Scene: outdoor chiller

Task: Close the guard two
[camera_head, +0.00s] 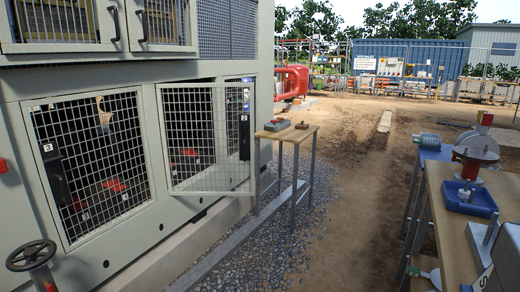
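Guard two is a grey-framed wire mesh door (208,140) low on the side of the big grey chiller cabinet. It stands open, swung outward from the cabinet face, with its lower edge clear of the panel below. A black upright part marked 2 (244,137) shows near the door's right edge. Dark space and red parts show through the mesh. Whether the hinge is on the left side is hard to tell, though the left edge seems to meet the cabinet. My gripper is not in this view.
A mesh guard marked 3 (95,160) is left of guard two. A small wooden-topped table (287,133) stands just right of the open door. A black handwheel (30,256) is at lower left. A workbench (450,215) with tools stands at right. Gravel and dirt between are clear.

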